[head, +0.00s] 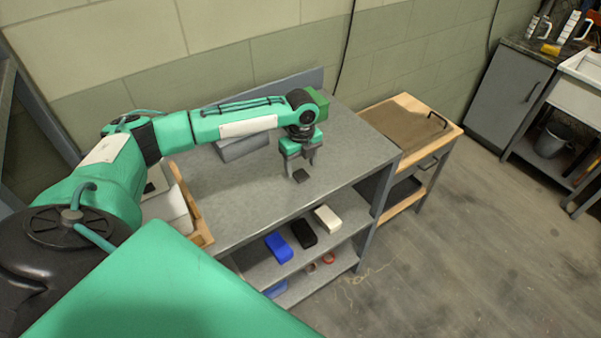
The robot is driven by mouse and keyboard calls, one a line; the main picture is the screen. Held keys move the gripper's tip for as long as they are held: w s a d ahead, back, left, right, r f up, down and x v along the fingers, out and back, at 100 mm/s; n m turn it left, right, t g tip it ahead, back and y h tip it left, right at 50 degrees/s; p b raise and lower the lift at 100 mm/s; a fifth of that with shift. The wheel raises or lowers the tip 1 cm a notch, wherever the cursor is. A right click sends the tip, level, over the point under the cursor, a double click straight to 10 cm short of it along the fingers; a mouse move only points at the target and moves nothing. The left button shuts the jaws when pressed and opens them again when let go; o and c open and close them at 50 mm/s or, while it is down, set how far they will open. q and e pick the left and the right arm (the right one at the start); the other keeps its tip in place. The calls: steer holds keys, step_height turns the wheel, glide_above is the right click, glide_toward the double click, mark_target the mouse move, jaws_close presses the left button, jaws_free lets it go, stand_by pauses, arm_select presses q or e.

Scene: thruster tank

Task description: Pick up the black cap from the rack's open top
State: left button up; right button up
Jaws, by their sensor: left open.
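The black cap (301,176) looks like a small dark flat piece. It lies on the grey open top of the rack (352,151). My left gripper (301,168) points down just above and behind the cap. Its fingers are apart, with nothing seen between them. I cannot tell whether a fingertip touches the cap. My right gripper is not in view.
A blue block (278,247), a black block (303,233) and a white block (327,219) sit on the shelf below. A grey box (243,147) stands behind my left arm. A wooden cart (447,130) stands right of the rack. The top's right part is clear.

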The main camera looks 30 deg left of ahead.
mark_target(300, 174)
arm_select(q)
step_height(300, 174, down, 2)
steer(key=shift+s+f+p, duration=0.1)
steer(key=shift+s+p, duration=0.05)
steer(key=shift+p, duration=0.3)
steer(key=shift+f, duration=0.5)
steer(key=c, duration=1)
steer(key=shift+c, duration=0.2)
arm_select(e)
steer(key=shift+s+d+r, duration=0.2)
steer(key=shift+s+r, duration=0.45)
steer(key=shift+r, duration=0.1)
arm_select(q)
steer(key=shift+r, duration=0.1)
